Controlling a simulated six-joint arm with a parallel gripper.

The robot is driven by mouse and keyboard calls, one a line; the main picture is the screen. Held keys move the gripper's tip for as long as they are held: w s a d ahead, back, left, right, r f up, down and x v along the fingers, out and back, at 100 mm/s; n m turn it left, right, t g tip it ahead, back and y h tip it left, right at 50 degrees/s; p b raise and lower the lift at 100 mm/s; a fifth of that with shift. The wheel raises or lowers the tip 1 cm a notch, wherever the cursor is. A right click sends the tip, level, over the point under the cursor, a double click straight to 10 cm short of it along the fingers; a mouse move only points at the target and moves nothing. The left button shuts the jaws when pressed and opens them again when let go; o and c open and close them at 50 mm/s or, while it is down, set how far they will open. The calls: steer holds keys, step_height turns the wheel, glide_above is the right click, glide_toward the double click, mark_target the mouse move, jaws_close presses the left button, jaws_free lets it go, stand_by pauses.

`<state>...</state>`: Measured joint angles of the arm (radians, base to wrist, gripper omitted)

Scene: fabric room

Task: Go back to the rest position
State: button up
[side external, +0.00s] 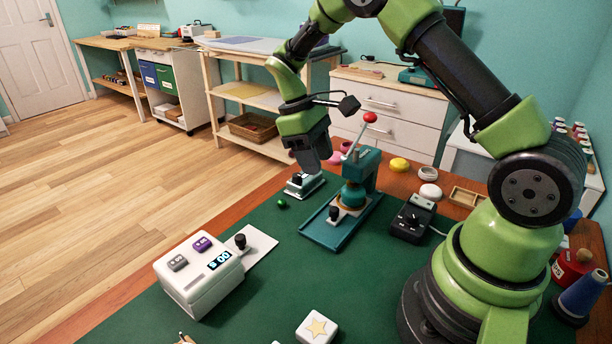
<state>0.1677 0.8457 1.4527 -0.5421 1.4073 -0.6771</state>
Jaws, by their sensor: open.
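My green arm reaches over the table from the right. My gripper (311,163) is dark grey and points down. It is open, and I see nothing between its fingers, though they overlap and the gap is hard to make out. It hangs at the far side of the green mat (262,305), just above or behind a small light-coloured device with a dark knob (304,186). I cannot tell whether it touches this device. A small camera or sensor on a stalk (348,105) sticks out beside the wrist.
A teal press (359,195) with a red-balled lever stands close right of my gripper. A black dial box (410,220), a white box with a display (199,272), a green ball (282,203) and a star block (317,328) lie around. The mat's middle is fairly clear.

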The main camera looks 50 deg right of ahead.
step_height(320, 180, up, 8)
steer(key=s+a+m+t, duration=0.1)
steer(key=s+a+t, duration=0.1)
steer(key=a+t, duration=0.1)
steer(key=s+a+r+m+t+y, duration=0.1)
steer(key=s+a+r+m+t, duration=0.1)
steer(key=s, duration=0.5)
steer(key=s+a+r+m+t+y, duration=0.1)
steer(key=s+a+r+m+t, duration=0.2)
steer(key=s+a+r+t, duration=0.2)
step_height(320, 180, up, 3)
steer(key=s+t, duration=0.1)
steer(key=s, duration=0.2)
steer(key=shift+a+y, duration=0.15)
steer(key=shift+y, duration=0.25)
